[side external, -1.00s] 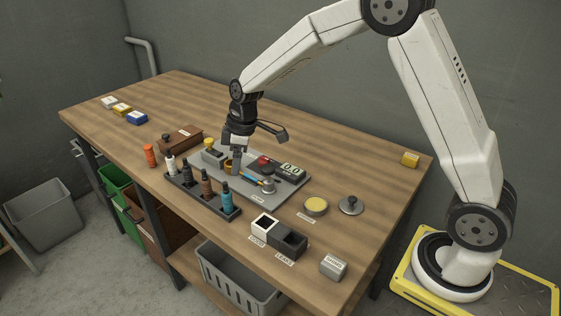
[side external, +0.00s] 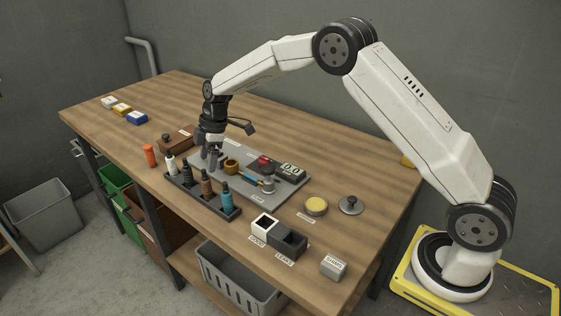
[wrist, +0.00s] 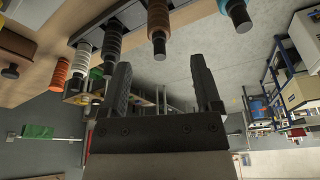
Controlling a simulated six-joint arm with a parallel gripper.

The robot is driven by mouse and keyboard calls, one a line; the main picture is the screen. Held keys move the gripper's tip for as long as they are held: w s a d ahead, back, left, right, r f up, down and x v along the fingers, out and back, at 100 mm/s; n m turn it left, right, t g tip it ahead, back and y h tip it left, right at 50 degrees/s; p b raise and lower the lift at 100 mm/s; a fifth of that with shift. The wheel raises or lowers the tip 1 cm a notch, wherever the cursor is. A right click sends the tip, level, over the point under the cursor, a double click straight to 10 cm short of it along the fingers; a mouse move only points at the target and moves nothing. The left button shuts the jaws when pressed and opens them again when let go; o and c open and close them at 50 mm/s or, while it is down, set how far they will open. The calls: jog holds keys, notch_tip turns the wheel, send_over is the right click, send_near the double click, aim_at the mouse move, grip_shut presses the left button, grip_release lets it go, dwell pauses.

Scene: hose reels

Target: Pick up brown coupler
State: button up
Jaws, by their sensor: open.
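The brown coupler (side external: 206,185) stands upright with a dark end on top in the dark rack (side external: 226,213), between a black coupler (side external: 187,173) and a teal coupler (side external: 227,197). A white coupler (side external: 170,164) fills the far end of the row. My gripper (side external: 209,160) is open and points down just behind the rack, near its black and brown couplers. In the wrist view, the brown coupler (wrist: 157,20) hangs into the top of the picture above the gap between my open fingers (wrist: 160,68). No coupler is between them.
An orange coupler (side external: 150,155) stands apart, left of the rack. Behind the rack, a grey plate (side external: 245,200) carries an ochre ring (side external: 231,166) and a display (side external: 291,170). A brown box (side external: 178,138) lies behind left. White and dark bins (side external: 264,226) stand at the front right.

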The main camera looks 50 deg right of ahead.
aim_at(205, 179)
jog(key=shift+w+a+f, duration=0.1)
jog(key=shift+a+f, duration=0.1)
jog(key=shift+f, duration=0.45)
jog(key=shift+f, duration=0.1)
jog(key=shift+x, duration=2.45)
grip_shut()
